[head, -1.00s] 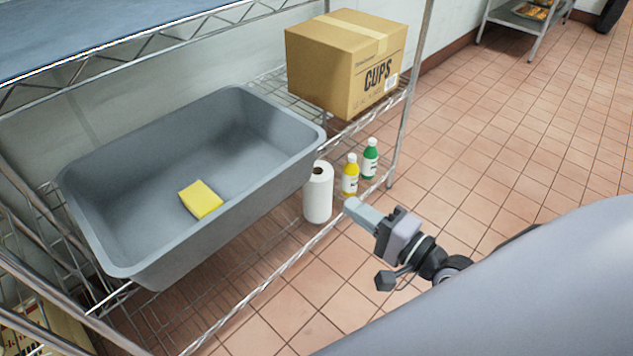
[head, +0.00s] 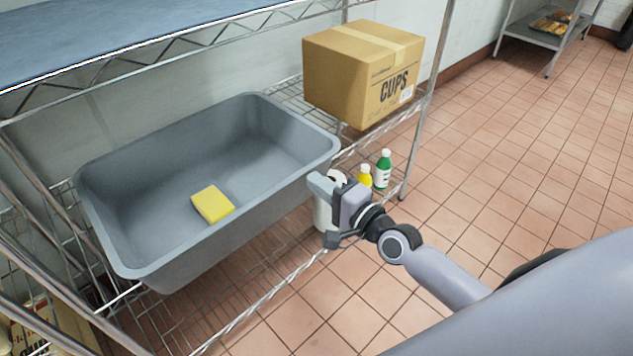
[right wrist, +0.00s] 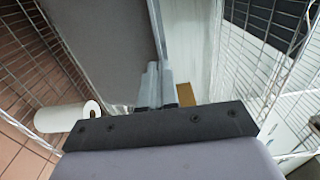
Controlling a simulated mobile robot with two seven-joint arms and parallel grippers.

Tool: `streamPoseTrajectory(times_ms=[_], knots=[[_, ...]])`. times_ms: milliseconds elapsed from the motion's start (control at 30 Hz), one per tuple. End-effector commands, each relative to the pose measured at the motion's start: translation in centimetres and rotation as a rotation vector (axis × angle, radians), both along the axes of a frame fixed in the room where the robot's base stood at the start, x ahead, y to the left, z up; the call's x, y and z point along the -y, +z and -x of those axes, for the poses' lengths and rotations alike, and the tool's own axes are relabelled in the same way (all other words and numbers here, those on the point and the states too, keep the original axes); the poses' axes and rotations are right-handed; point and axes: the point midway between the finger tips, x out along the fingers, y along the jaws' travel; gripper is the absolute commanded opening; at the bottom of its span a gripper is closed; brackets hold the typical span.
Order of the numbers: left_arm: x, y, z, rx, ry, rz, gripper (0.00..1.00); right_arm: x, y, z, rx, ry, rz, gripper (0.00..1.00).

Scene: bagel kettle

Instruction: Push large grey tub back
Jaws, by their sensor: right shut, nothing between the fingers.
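The large grey tub (head: 240,125) sits on a wire shelf in the head view, its near long side sticking out past the shelf's front edge. A yellow sponge (head: 212,204) lies on its floor. My right gripper (head: 318,183) is shut and empty, close to the tub's front right corner; I cannot tell whether it touches. In the right wrist view, the shut fingers (right wrist: 154,85) point along the grey tub wall (right wrist: 105,40), which fills the upper left. My left gripper is not in view.
A cardboard cups box (head: 362,75) stands on the shelf right of the tub. A metal post (head: 430,100) stands at right; the tiled floor (head: 510,170) beyond is clear.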

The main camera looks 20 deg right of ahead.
Motion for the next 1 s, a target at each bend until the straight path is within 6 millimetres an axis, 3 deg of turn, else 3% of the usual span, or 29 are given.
streamPoseTrajectory(times_ms=[600,1000], knots=[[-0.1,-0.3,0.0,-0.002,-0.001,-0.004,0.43,-0.5,0.0,-1.3,0.001,0.0,0.0,0.0],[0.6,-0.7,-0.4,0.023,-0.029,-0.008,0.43,-2.8,-0.3,-7.7,0.003,0.0,-0.001,0.0]])
